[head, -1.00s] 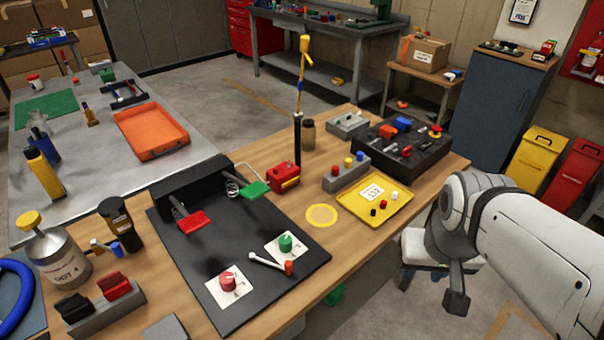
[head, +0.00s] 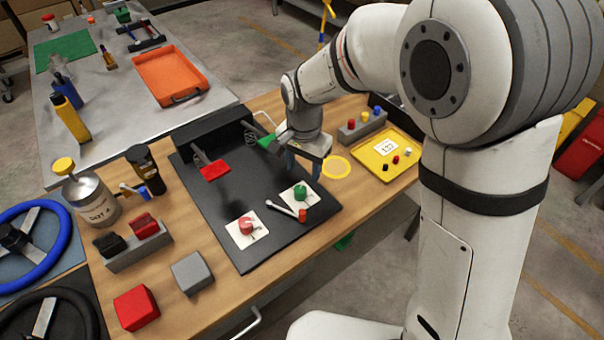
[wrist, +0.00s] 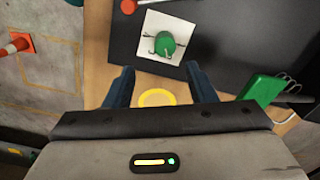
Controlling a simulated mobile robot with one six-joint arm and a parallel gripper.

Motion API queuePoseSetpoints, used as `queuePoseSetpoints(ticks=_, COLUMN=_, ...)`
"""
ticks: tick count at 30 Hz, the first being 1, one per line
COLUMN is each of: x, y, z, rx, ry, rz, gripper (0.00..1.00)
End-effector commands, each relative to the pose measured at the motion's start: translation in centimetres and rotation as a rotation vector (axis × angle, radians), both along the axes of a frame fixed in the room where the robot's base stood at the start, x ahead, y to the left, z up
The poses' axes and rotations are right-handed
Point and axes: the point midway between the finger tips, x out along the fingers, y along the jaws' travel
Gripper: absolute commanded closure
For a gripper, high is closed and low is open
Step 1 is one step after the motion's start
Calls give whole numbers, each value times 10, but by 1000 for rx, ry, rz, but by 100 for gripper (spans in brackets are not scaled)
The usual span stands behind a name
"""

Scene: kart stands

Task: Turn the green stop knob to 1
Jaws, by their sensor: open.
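The green stop knob (head: 300,192) stands on a small white plate (head: 289,198) at the right front of the black board (head: 235,225). In the wrist view the green knob (wrist: 165,43) sits on its white plate (wrist: 148,32), ahead of my fingers. My gripper (head: 303,165) is above the board's right edge, behind the knob in the head view. In the wrist view my gripper (wrist: 160,80) has its two fingers wide apart with nothing between them. The fingers are apart from the knob. The number marks around the knob are too small to read.
A red knob (head: 246,225) on its own plate and a white lever with a red end (head: 287,209) are near the green knob. A red pedal (head: 215,170) and a green pedal (wrist: 263,90) stand on the board. A yellow tray (head: 372,157) lies to the right.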

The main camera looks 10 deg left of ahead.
Motion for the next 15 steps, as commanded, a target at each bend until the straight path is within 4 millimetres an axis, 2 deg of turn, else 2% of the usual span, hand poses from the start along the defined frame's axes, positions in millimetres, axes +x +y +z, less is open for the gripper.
queuePoseSetpoints(ticks=1, x=0, y=6, z=-3, rx=-3, ry=4, rz=-3, gripper=49)
queuePoseSetpoints(ticks=5, x=-1, y=11, z=-14, rx=-6, ry=8, rz=-11, gripper=49)
queuePoseSetpoints(ticks=15, x=-1, y=10, z=-66, rx=-6, ry=8, rz=-10, gripper=49)
